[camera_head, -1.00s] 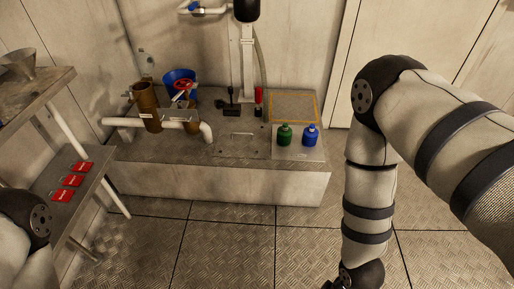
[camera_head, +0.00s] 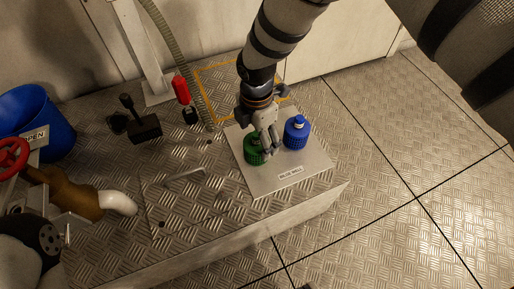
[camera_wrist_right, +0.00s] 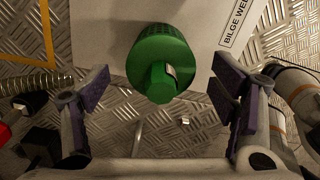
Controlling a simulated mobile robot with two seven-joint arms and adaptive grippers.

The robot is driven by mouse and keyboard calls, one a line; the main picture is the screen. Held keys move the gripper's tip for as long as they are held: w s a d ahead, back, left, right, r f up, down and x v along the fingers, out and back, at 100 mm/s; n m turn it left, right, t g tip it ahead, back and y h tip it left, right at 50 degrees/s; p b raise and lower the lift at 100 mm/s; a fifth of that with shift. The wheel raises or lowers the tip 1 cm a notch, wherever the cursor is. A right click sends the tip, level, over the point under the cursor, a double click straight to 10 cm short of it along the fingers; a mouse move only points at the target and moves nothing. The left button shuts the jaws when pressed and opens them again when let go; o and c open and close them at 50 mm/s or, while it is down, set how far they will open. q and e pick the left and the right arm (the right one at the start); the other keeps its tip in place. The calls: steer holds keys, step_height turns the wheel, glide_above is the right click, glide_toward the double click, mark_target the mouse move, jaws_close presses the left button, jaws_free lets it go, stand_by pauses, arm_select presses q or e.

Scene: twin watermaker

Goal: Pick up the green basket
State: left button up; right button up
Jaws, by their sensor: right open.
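The green basket (camera_head: 253,149) is a ribbed green cylinder with a narrower top. It stands on a pale plate on the metal platform, partly hidden by my right gripper (camera_head: 268,140) in the head view. In the right wrist view the green basket (camera_wrist_right: 162,62) lies ahead of and between the spread fingers of my right gripper (camera_wrist_right: 152,95), with a gap on each side. The right gripper is open and holds nothing. A similar blue basket (camera_head: 297,132) stands just right of the green one. My left gripper is not seen.
The pale plate (camera_head: 286,180) bears a label, partly readable as "BILGE WELL". A ribbed hose (camera_head: 178,50), a red-handled item (camera_head: 181,89), a black pedal-like device (camera_head: 142,125) and a blue bucket (camera_head: 38,118) stand to the left. The floor at right is clear.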

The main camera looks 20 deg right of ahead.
mark_target(257, 144)
step_height(257, 144, down, 4)
steer(key=shift+s+r+b, duration=0.15)
steer(key=shift+r+b, duration=0.1)
steer(key=shift+b, duration=0.15)
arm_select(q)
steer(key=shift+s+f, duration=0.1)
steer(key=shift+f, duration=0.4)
arm_select(e)
steer(key=shift+r, duration=0.15)
steer(key=c, duration=1.3)
steer(key=shift+o, duration=0.2)
arm_select(q)
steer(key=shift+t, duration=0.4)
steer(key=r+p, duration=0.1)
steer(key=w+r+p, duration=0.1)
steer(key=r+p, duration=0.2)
steer(key=p, duration=0.1)
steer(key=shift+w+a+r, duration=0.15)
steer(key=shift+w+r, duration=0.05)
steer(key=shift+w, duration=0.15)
arm_select(e)
step_height(257, 144, up, 18)
